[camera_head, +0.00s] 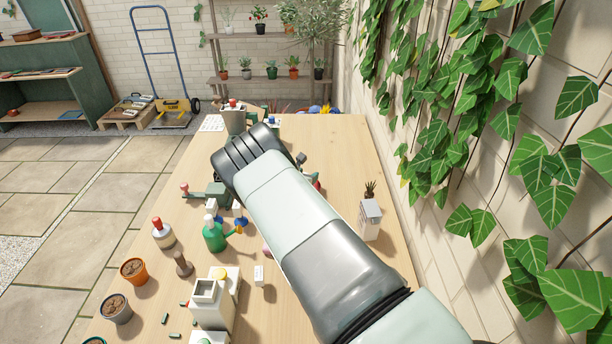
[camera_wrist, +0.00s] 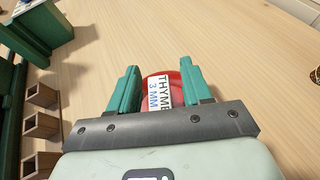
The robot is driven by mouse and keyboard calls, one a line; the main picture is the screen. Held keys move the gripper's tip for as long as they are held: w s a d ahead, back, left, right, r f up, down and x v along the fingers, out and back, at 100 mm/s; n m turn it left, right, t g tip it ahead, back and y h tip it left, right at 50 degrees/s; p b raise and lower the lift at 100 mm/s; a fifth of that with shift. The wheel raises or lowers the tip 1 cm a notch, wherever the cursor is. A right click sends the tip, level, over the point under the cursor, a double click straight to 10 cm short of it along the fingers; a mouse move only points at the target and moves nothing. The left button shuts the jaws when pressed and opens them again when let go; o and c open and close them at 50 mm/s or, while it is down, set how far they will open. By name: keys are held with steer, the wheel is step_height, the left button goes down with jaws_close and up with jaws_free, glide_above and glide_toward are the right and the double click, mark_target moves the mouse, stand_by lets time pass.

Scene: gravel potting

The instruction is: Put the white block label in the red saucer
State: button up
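My gripper (camera_wrist: 160,82) shows in the wrist view with its two teal fingers apart. Between the fingers is a white label (camera_wrist: 160,92) printed "THYME 3 MM", with gaps to both fingers. The red saucer (camera_wrist: 148,75) is directly behind the label, partly hidden by it and by the fingers. The label appears to be in or right over the saucer; I cannot tell whether it rests on it. In the head view my arm hides the gripper and most of that spot.
In the wrist view a green object (camera_wrist: 35,28) and several small wooden square holders (camera_wrist: 42,95) stand at the left. In the head view a green spray bottle (camera_head: 214,236), a small white block (camera_head: 258,275) and a white planter (camera_head: 370,220) stand on the table. The table's right side is mostly clear.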

steer(key=shift+r, duration=0.2)
steer(key=v, duration=1.2)
steer(key=s+d+r+m+g+h, duration=0.1)
steer(key=d+r+m+g+h, duration=0.1)
steer(key=d+r+m, duration=0.45)
steer(key=s+d+r+m+g+h, duration=0.2)
steer(key=d+r+m, duration=0.2)
steer(key=r, duration=0.6)
steer(key=s+d+r+m+g+y, duration=0.1)
steer(key=s+d+r+m+g, duration=0.2)
steer(key=s+d+r+m, duration=0.55)
steer(key=s+r+m+g+y, duration=0.3)
steer(key=s+r+m, duration=0.5)
steer(key=s, duration=0.8)
steer(key=s+a+r+m+t+y, duration=0.1)
steer(key=s+r+m+y, duration=0.1)
steer(key=s, duration=0.3)
steer(key=s+a+r+m+t+y, duration=0.2)
steer(key=s+y, duration=0.1)
steer(key=s, duration=0.3)
steer(key=shift+s+a, duration=0.25)
steer(key=shift+s, duration=0.1)
